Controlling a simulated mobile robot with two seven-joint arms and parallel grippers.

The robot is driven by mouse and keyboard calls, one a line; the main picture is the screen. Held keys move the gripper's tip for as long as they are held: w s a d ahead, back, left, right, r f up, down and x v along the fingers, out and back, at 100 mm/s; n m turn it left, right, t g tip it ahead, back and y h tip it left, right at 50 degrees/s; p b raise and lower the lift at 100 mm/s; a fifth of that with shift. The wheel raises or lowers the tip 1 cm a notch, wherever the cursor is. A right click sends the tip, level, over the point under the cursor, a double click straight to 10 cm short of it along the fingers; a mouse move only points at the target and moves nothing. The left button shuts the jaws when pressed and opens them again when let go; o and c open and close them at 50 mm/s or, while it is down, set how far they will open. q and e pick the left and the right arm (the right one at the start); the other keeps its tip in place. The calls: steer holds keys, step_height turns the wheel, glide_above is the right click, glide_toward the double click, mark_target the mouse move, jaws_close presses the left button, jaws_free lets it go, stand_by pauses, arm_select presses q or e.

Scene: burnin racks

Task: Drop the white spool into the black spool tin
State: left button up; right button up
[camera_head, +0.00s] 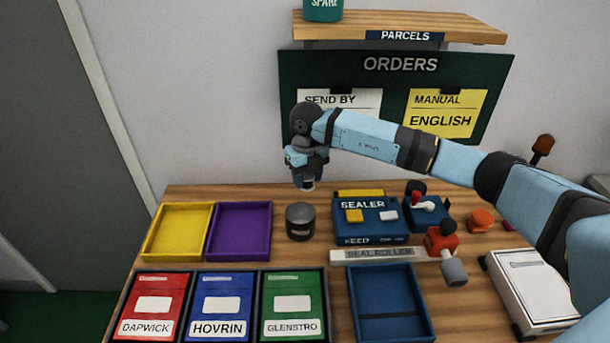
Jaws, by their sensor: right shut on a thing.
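My right arm reaches in from the right, and its gripper (307,178) points down above the back of the table. It is shut on the white spool (308,186), of which only a small pale part shows below the fingers. The black spool tin (299,222) stands upright on the table, lower in the picture and just left of below the gripper. The spool is above the tin and apart from it. The inside of the tin is too dark to make out. My left gripper is not in view.
A purple tray (240,255) and a yellow tray (152,256) lie left of the tin. The blue sealer (370,232) stands close on its right. In front are red, blue and green packs and an empty blue tray (416,300). The orders board (297,75) hangs behind.

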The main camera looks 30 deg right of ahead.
mark_target(307, 175)
step_height(307, 175, down, 6)
steer(key=b, duration=0.3)
steer(key=shift+r, duration=0.1)
steer(key=o, duration=1)
step_height(307, 175, up, 14)
steer(key=shift+f+b, duration=0.1)
steer(key=shift+b, duration=0.35)
